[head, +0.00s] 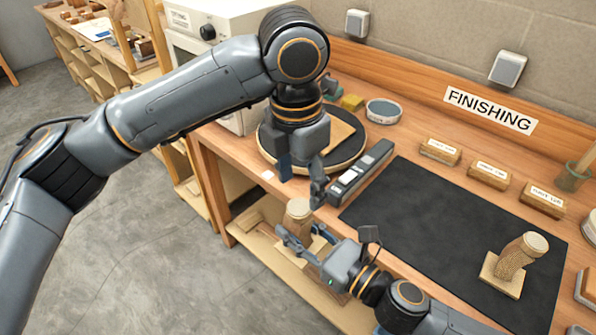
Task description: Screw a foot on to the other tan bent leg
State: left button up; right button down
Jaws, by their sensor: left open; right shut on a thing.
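A tan bent leg (519,252) stands on a square tan plate (502,274) on the black mat, at the right. Another tan cylindrical piece, which looks like the other bent leg (298,211), shows its round top at my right gripper (303,236). The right gripper is shut on it in front of the bench's front edge, and the fingers hide its lower part. My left gripper (302,178) is open and points down by the front of the round turntable (264,153). I see nothing between its fingers. No loose foot can be made out for sure.
The black mat (400,215) is mostly bare. A long dark grey tool (362,172) lies along its left edge. Several labelled wooden blocks (489,175) line the back. A round grey tin (383,111) stands behind. A lower shelf (270,252) holds wooden pieces.

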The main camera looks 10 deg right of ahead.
pick_arm(q)
jog(key=n, duration=0.4)
jog(key=shift+r, duration=0.2)
jog(key=n, duration=0.4)
jog(key=shift+a+r, duration=0.1)
jog(key=shift+r, duration=0.05)
jog(key=n, duration=0.4)
jog(key=shift+r+n, duration=0.2)
jog(key=shift+n, duration=0.1)
jog(key=n, duration=0.4)
jog(key=shift+r, duration=0.2)
jog(key=n, duration=0.4)
jog(key=shift+a+r, duration=0.1)
jog(key=shift+r, duration=0.1)
jog(key=n, duration=0.4)
jog(key=shift+r+n, duration=0.15)
jog(key=shift+n, duration=0.15)
jog(key=n, duration=0.3)
jog(key=shift+s+r+n, duration=0.1)
jog(key=shift+r+n, duration=0.1)
jog(key=shift+n, duration=0.2)
jog(key=n, duration=0.4)
jog(key=shift+a+r, duration=0.1)
jog(key=shift+r, duration=0.05)
